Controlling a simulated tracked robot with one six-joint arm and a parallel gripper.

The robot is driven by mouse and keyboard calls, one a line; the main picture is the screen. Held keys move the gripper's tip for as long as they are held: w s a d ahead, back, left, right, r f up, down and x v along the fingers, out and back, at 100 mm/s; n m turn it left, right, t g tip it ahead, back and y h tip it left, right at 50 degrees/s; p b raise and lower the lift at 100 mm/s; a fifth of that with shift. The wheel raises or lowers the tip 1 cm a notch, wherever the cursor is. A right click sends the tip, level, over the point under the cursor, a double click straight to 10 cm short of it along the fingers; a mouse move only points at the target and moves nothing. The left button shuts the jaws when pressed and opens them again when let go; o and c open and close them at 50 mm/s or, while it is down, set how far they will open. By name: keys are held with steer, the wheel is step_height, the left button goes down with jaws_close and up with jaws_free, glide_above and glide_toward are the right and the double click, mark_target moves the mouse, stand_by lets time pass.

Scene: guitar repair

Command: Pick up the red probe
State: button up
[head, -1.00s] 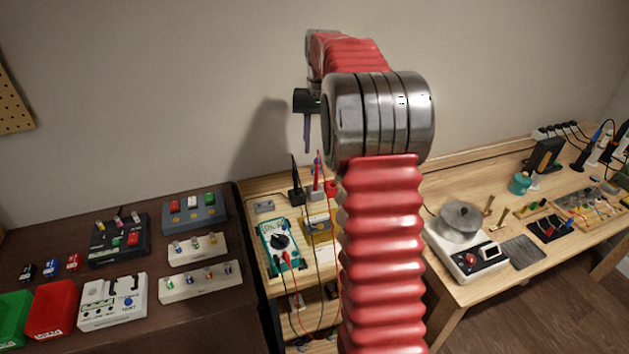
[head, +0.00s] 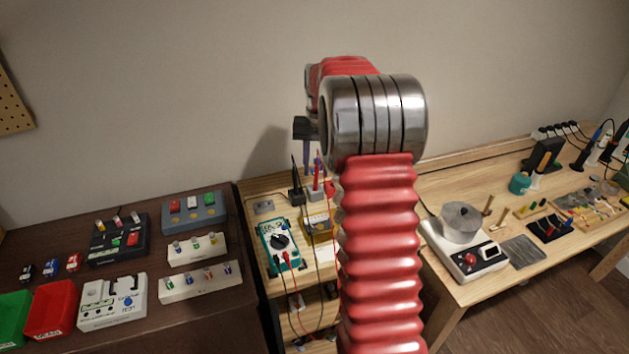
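The red probe (head: 317,172) stands upright in a small holder on the narrow wooden bench, beside a black probe (head: 297,180). A red cable and a black cable run near the teal multimeter (head: 280,246). My gripper (head: 308,164) hangs down just above and behind the red probe, and its purple-grey finger overlaps the probe's top in the picture. I cannot tell whether it touches the probe. Only one finger shows clearly, so its opening is not readable. My arm hides the bench to the right of the probe.
A dark table with pedals (head: 120,238), a red bin (head: 50,308) and a green bin (head: 13,315) stands at left. At right, a wooden bench holds a hot plate with a pot (head: 461,222) and several tools. The wall is close behind.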

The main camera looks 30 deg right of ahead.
mark_target(315, 190)
steer(key=shift+a+f, duration=0.1)
steer(key=shift+f, duration=1.7)
steer(key=shift+c, duration=0.5)
jaws_close()
